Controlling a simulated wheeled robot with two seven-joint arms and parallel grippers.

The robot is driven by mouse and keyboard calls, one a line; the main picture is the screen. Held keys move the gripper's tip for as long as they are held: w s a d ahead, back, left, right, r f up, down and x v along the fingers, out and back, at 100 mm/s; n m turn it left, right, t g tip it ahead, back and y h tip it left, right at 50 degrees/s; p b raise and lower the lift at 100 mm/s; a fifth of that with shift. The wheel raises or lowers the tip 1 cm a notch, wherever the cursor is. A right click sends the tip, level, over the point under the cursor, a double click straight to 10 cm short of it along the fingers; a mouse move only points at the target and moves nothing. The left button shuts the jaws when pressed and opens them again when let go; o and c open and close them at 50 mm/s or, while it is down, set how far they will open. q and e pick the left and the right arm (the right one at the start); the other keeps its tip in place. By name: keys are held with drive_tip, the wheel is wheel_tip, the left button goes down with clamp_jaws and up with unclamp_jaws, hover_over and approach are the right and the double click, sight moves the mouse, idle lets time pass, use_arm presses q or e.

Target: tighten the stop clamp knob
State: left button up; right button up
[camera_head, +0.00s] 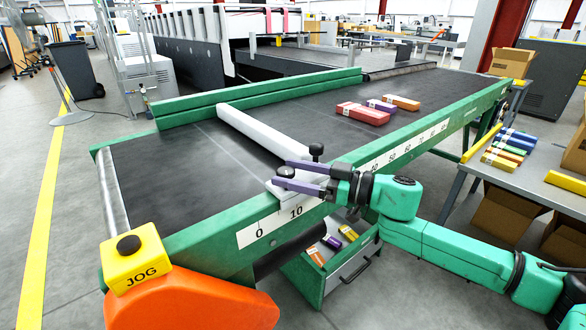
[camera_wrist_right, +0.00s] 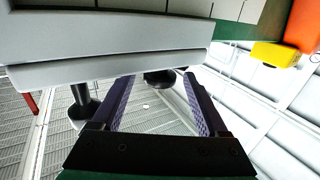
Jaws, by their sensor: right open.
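A pale stop bar (camera_head: 250,132) lies across the dark conveyor belt, its near end in a light clamp block (camera_head: 285,191) at the green side rail, by the scale's 10 mark. Two black knobs are on this end: a front one (camera_head: 286,172) and a taller rear one (camera_head: 316,150). My right gripper (camera_head: 280,173) is open, its purple fingers on either side of the front knob. In the wrist view the front knob (camera_wrist_right: 158,79) shows between the fingertips, with no clear contact; the other knob (camera_wrist_right: 82,104) is outside the fingers. My left gripper is not in view.
A yellow JOG button box (camera_head: 136,262) sits at the near left corner above an orange cover (camera_head: 195,302). Red, purple and orange cartons (camera_head: 362,113) lie farther along the belt. An open drawer (camera_head: 340,262) hangs below; a side table with cartons (camera_head: 510,150) stands right.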

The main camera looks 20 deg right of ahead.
clamp_jaws()
drive_tip(key=shift+f+t, duration=0.1)
drive_tip(key=shift+t, duration=0.2)
